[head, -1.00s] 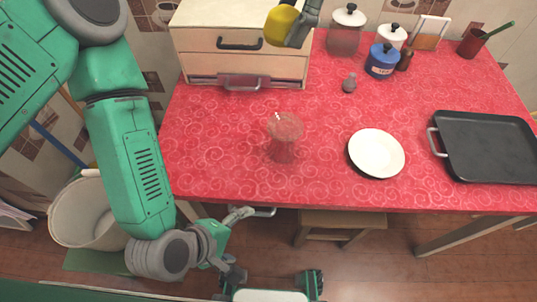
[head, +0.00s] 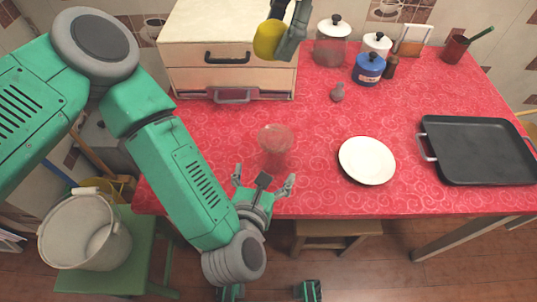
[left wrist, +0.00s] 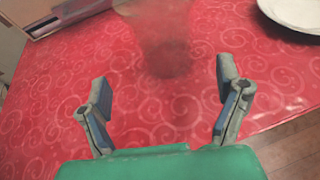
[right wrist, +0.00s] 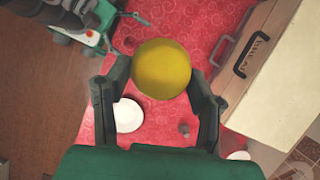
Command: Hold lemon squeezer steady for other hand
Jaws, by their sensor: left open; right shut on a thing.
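The lemon squeezer (head: 274,141), a see-through reddish upright vessel, stands on the red counter left of the plate. It shows at the top of the left wrist view (left wrist: 165,38), blurred. My left gripper (head: 264,178) is open and empty at the counter's front edge, just short of the squeezer and apart from it. In the left wrist view its fingers (left wrist: 166,82) are spread wide with only cloth between them. My right gripper (head: 283,32) is shut on a yellow lemon (head: 267,41), held up by the drawer box; the lemon also shows in the right wrist view (right wrist: 161,69).
A white plate (head: 366,161) lies right of the squeezer, a black tray (head: 480,152) farther right. The wooden drawer box (head: 190,50) stands at back left. A small grey shaker (head: 337,93), a blue jar (head: 368,69) and other jars stand behind. Cloth around the squeezer is clear.

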